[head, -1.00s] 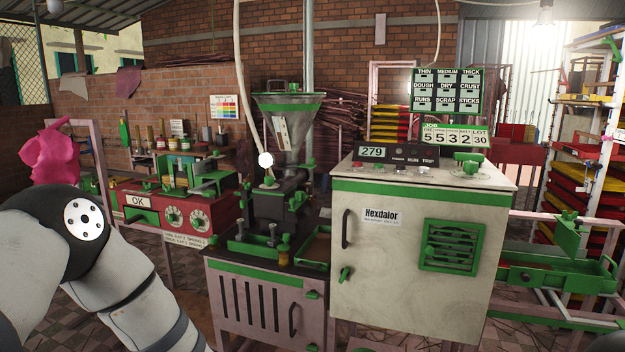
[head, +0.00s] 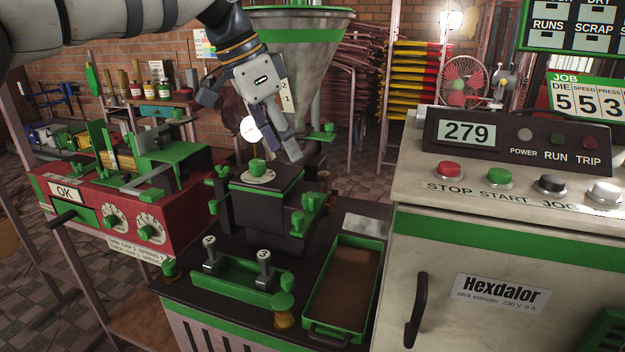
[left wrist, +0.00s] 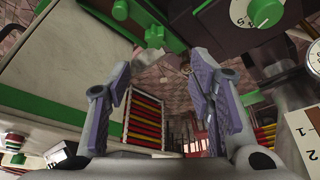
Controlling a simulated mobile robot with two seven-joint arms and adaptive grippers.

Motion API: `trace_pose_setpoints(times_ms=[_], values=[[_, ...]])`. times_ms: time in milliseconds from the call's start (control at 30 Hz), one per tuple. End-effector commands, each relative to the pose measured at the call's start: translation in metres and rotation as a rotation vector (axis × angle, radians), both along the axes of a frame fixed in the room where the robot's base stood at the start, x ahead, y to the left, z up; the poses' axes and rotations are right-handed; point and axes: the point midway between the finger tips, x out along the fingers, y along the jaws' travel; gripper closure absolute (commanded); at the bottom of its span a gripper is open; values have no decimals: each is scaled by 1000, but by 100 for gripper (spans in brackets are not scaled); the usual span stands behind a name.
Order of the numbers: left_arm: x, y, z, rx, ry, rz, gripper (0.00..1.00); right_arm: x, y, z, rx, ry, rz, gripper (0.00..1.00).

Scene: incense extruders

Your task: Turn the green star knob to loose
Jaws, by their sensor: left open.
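My left gripper (head: 282,155) is open and empty, pointing down above the dark extruder block (head: 268,205) below the hopper. In the left wrist view its fingers (left wrist: 158,62) are spread wide, and a green star-shaped knob (left wrist: 153,37) shows beyond and between them, not touching. In the head view, a lobed green knob (head: 298,220) is on the block's front right side and another green part (head: 322,131) is right of the fingers. I cannot tell which matches the wrist view's knob. A green knob (head: 257,168) on a pale dial tops the block. My right gripper is not in view.
The white Hexdalor cabinet (head: 480,255) stands close on the right. The hopper (head: 300,60) rises behind the gripper. A green-rimmed tray (head: 345,285) and a green rack with two pegs (head: 238,283) lie in front. A red machine (head: 110,215) is at left.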

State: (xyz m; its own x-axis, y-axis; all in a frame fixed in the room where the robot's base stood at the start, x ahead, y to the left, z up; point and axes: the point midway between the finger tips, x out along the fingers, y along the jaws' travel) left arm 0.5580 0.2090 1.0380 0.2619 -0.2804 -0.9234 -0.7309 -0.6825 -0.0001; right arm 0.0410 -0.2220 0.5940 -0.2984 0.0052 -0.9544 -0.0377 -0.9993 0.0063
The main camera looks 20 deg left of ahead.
Motion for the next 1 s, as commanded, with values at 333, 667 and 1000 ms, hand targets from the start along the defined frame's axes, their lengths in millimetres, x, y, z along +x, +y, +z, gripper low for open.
trace_pose_setpoints(times_ms=[333,667,1000], values=[[21,-24,-82,0,9,0,52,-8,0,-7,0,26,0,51],[29,-33,-108,-1,2,0,52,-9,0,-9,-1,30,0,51],[29,-33,-108,-1,2,0,90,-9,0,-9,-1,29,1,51]])
